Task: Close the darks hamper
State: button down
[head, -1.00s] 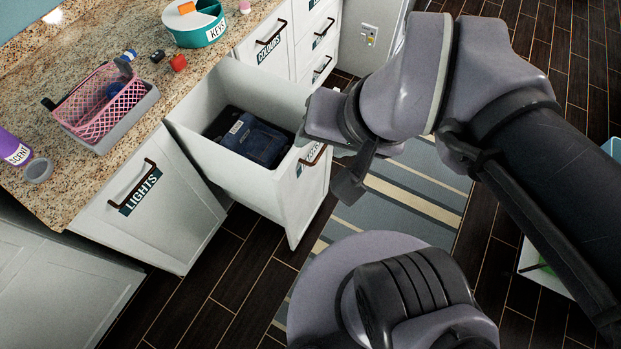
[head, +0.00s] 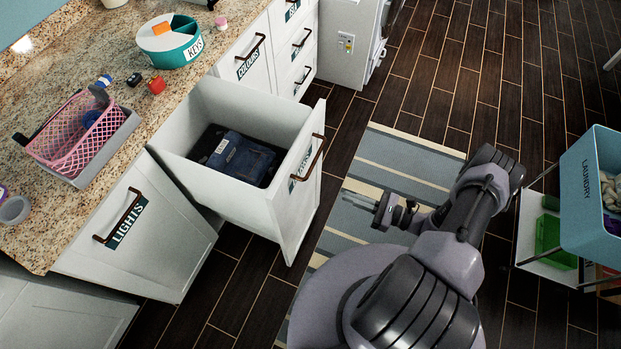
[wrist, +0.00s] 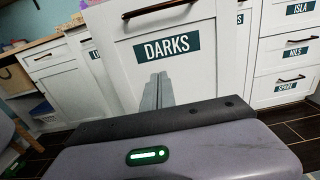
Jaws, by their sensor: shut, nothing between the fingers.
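The darks hamper (head: 205,190) is a white pull-out drawer standing well open from the counter, with folded dark clothes (head: 240,157) inside. Its front panel carries a dark bar handle (head: 312,158) and a label, which reads DARKS (wrist: 166,46) in the wrist view. My gripper (head: 362,200) is to the right of the hamper front, over the striped rug and apart from the panel. Its fingers (wrist: 157,92) are together and empty, pointing at the front panel below the label in the wrist view.
The lights hamper (head: 140,235) is left of the darks hamper, and the colours hamper (head: 242,68) is beyond it; both look shut. A pink basket (head: 75,135) and a teal keys bowl (head: 170,42) stand on the counter. A blue laundry bin (head: 590,190) is at right.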

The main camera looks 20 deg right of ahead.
jog(key=b+x, duration=0.2)
jog(key=x, duration=1.2)
jog(key=shift+b, duration=0.35)
